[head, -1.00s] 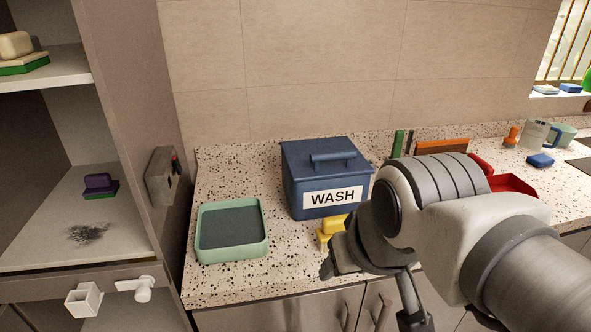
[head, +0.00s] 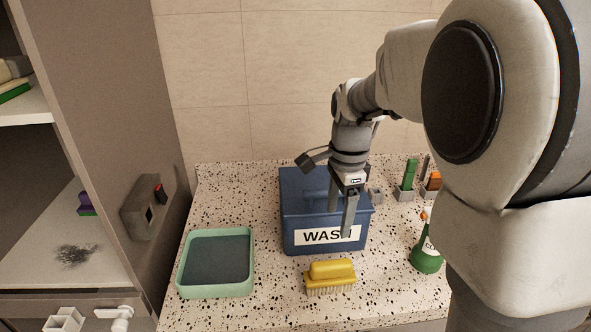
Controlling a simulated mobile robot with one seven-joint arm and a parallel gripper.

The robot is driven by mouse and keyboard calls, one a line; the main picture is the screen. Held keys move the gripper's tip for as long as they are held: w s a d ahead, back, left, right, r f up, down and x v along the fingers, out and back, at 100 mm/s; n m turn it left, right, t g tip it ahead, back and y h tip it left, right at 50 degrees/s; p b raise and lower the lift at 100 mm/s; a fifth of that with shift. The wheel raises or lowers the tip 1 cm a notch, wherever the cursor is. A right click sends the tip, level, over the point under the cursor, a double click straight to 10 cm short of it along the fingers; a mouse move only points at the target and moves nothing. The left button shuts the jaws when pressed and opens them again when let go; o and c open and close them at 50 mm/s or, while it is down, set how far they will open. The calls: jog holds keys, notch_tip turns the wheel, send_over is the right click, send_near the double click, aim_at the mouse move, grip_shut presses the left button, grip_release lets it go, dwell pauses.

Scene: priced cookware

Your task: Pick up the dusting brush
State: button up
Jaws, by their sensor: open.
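A yellow-backed brush with pale bristles (head: 331,272) stands bristles down on the speckled counter, in front of the blue WASH box (head: 296,238). It is the only brush that shows whole. A purple brush-like item (head: 86,204) sits partly hidden on the cabinet shelf at left. I cannot tell from the labels which is the dusting brush. My gripper (head: 341,222) points down with its fingers apart and empty. In the head view it overlaps the front of the box, above and behind the yellow brush, not touching the brush.
A green tray with a dark inside (head: 249,262) lies left of the box. A green bottle (head: 426,259) stands at right, partly behind my arm. Dark dust (head: 76,255) lies on the cabinet shelf. Upright holders (head: 404,193) stand at the back right. The front counter is mostly clear.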

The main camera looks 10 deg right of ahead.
aim_at(332, 263)
jog(key=shift+m, duration=0.7)
jog(key=f, duration=0.6)
jog(key=w+f, duration=0.1)
jog(key=f, duration=1.1)
jog(key=shift+w+f, duration=0.25)
jog(key=shift+w, duration=0.05)
jog(key=shift+c, duration=0.3)
grip_shut()
